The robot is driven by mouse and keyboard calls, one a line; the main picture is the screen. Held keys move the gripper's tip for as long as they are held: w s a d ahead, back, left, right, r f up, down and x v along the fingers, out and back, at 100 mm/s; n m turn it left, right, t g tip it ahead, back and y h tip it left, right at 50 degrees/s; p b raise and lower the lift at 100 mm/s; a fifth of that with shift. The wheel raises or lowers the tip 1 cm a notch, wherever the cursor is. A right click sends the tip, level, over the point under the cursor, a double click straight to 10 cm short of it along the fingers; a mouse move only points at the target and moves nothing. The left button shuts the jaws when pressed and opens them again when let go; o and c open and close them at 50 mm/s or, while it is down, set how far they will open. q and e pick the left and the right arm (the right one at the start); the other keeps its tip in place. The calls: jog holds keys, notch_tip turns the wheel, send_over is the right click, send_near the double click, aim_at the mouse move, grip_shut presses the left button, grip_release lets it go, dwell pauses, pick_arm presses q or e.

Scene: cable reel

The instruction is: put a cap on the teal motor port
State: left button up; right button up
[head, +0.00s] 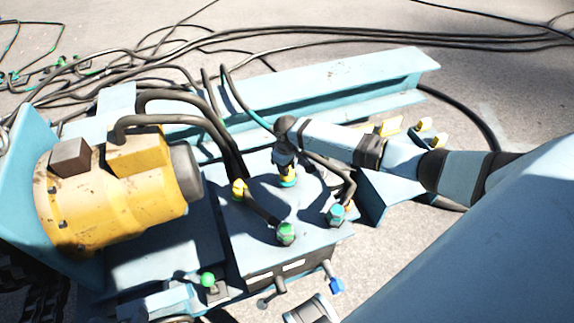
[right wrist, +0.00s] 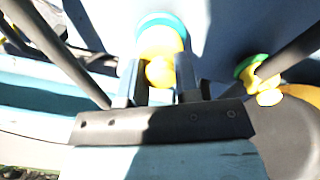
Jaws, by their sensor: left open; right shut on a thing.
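The teal motor port (head: 288,182) stands on the flat top of the light blue block, right of the yellow motor. My right gripper (head: 285,163) reaches down over it and is shut on a yellow cap (head: 287,171). In the right wrist view the cap (right wrist: 160,45) is between the fingers of my right gripper (right wrist: 158,88), directly against or just over the teal ring (right wrist: 163,20). I cannot tell whether the cap is fully seated. My left gripper cannot be made out in either view.
The yellow motor (head: 115,190) stands at the left with thick black hoses. Nearby are a yellow fitting (head: 240,190), a green fitting (head: 286,233) and a teal fitting (head: 337,214). Several yellow pieces (head: 389,126) lie beyond the right arm. A light blue beam (head: 330,80) runs behind.

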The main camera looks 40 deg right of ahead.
pick_arm(q)
jog(key=shift+r, duration=0.1)
jog(key=shift+r+p, duration=0.45)
jog(key=shift+p, duration=0.15)
pick_arm(e)
jog(key=shift+f, duration=0.3)
jog(key=o, duration=1.1)
pick_arm(q)
jog(key=shift+f, duration=0.1)
pick_arm(e)
jog(key=shift+r, duration=0.45)
pick_arm(q)
jog(key=shift+g+y, duration=0.8)
jog(key=shift+g, duration=0.1)
jog(key=f+p, duration=0.1)
jog(key=s+a+f+p, duration=0.1)
jog(key=f, duration=0.1)
jog(key=a+f+p, duration=0.1)
jog(key=shift+s+f+p, duration=0.15)
jog(key=shift+s+p, duration=0.15)
jog(key=shift+p, duration=0.05)
pick_arm(e)
notch_tip(320, 180, up, 13)
jog(key=shift+f, duration=0.1)
